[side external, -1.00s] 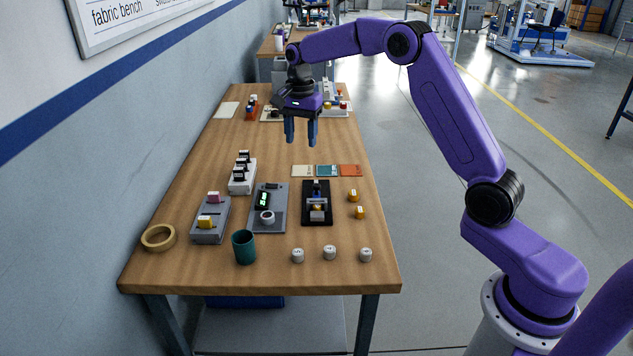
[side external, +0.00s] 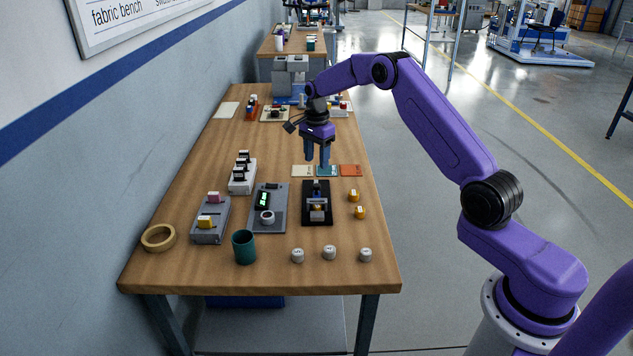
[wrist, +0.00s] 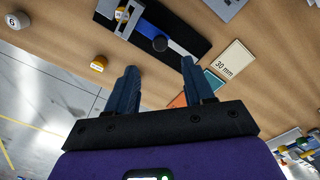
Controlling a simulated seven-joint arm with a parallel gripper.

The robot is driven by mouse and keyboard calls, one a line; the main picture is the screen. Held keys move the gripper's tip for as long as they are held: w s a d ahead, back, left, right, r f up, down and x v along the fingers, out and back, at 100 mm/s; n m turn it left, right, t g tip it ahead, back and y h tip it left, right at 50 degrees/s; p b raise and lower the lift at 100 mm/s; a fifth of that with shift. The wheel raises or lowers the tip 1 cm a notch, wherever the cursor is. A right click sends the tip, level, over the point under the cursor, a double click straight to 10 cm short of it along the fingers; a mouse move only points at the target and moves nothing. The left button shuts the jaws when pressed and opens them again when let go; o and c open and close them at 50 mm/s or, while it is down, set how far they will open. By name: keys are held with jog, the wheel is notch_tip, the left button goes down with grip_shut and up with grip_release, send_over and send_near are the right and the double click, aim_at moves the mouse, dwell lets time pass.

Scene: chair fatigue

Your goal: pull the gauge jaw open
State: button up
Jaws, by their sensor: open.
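The gauge (side external: 317,203) has a black base with a blue and silver slide on it. It lies toward the right side of the bench. My gripper (side external: 316,162) is open and empty, pointing down above the cards, beyond the gauge. In the wrist view its fingers (wrist: 159,66) are apart, with bare bench and the gauge's edge between and beyond them.
Cream (side external: 303,171), blue-green (side external: 327,171) and orange (side external: 350,170) cards lie behind the gauge. Yellow pieces (side external: 354,196) sit on its right. A grey device with a green display (side external: 268,205) stands close on its left. White round pieces (side external: 330,252) and a teal cup (side external: 244,247) stand in front.

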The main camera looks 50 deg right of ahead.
aim_at(316, 185)
notch_tip(316, 185, down, 9)
jog(key=shift+r, duration=0.15)
dwell(0.4)
grip_shut()
